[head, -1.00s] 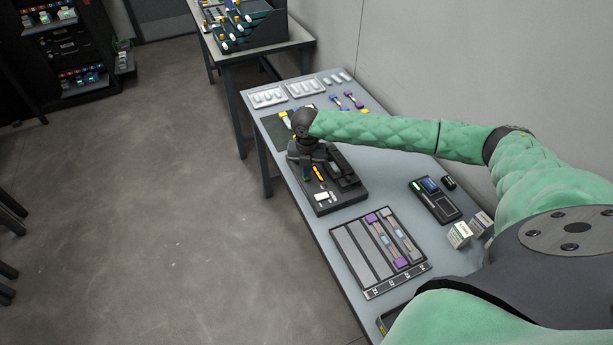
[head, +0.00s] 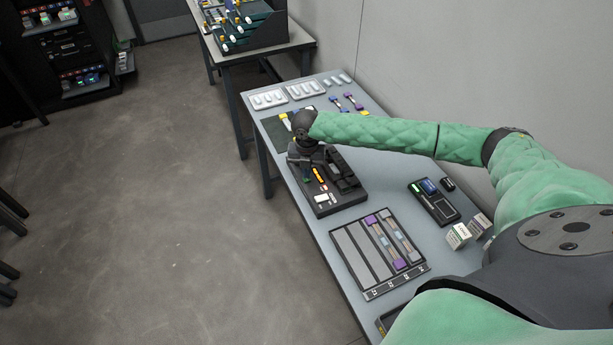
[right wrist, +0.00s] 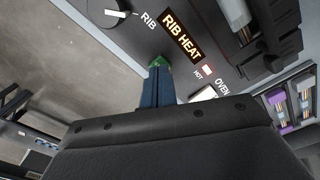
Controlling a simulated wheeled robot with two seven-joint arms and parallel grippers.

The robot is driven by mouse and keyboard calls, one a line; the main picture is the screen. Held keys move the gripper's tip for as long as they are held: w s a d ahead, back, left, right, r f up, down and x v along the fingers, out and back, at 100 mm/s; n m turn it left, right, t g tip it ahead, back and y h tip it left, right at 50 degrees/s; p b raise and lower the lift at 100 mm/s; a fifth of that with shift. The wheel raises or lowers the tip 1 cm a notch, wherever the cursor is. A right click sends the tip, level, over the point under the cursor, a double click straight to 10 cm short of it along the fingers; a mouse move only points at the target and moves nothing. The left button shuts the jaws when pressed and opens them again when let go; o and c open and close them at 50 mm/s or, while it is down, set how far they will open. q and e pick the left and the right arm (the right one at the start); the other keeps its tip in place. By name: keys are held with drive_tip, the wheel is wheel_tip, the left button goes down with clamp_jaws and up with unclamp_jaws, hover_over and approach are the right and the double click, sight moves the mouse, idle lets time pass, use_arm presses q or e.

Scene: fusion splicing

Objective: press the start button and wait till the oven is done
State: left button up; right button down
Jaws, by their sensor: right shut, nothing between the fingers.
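The splicer unit with the oven (head: 340,205) is a dark box on the grey bench; its top panel also shows in the right wrist view (right wrist: 190,15). Its lit orange display (right wrist: 182,36) reads "RIB HEAT". A small red lamp marked HOT (right wrist: 204,70) and the label OVEN sit beside it. A green button (right wrist: 158,60) shows at the tips of my right gripper (right wrist: 157,70). The right gripper is shut and empty, pointing down at the panel; the tips hide part of the button, so I cannot tell how far it is pressed. My left gripper is not in view.
A sorting tray (head: 348,250) with purple-ended pieces lies in front of the unit. A handheld meter (head: 434,202) and small white boxes (head: 458,236) stand to the right. A round knob (right wrist: 108,8) is near the fingers.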

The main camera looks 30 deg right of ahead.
drive_tip(key=shift+r+p, duration=2)
drive_tip(key=shift+r, duration=0.45)
drive_tip(key=shift+f, duration=0.1)
